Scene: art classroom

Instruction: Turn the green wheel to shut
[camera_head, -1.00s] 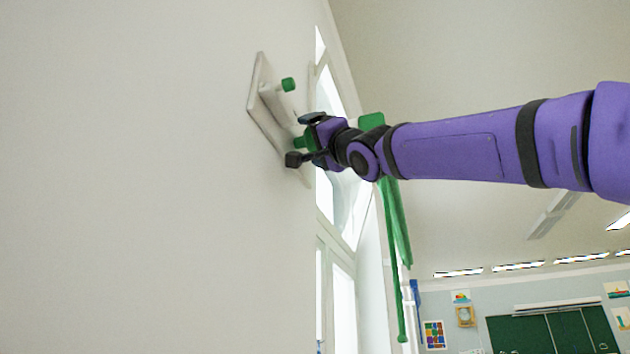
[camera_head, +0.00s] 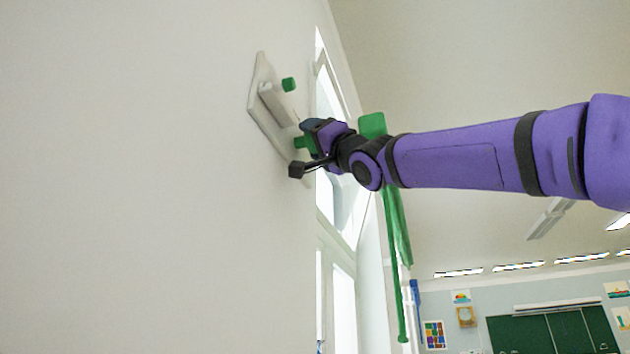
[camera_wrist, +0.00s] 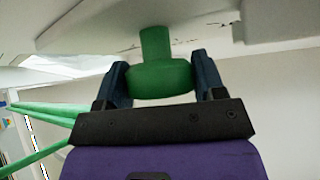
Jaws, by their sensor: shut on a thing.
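The green wheel (camera_wrist: 160,79) is a rounded knob on a short green stem that joins a pale plate. In the wrist view it sits between the two dark fingers of my gripper (camera_wrist: 162,77), which is shut on it. In the head view a little of the wheel (camera_head: 301,142) shows beside my gripper (camera_head: 306,146), at the lower end of the white wall plate (camera_head: 262,105). The rest of it is hidden behind the fingers. Whether its valve is open or shut cannot be told.
A second green knob (camera_head: 288,84) stands out higher on the plate. A window (camera_head: 330,95) and a green curtain (camera_head: 396,225) are just right of the plate. A green chalkboard (camera_head: 550,333) is far off. The wall at left is bare.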

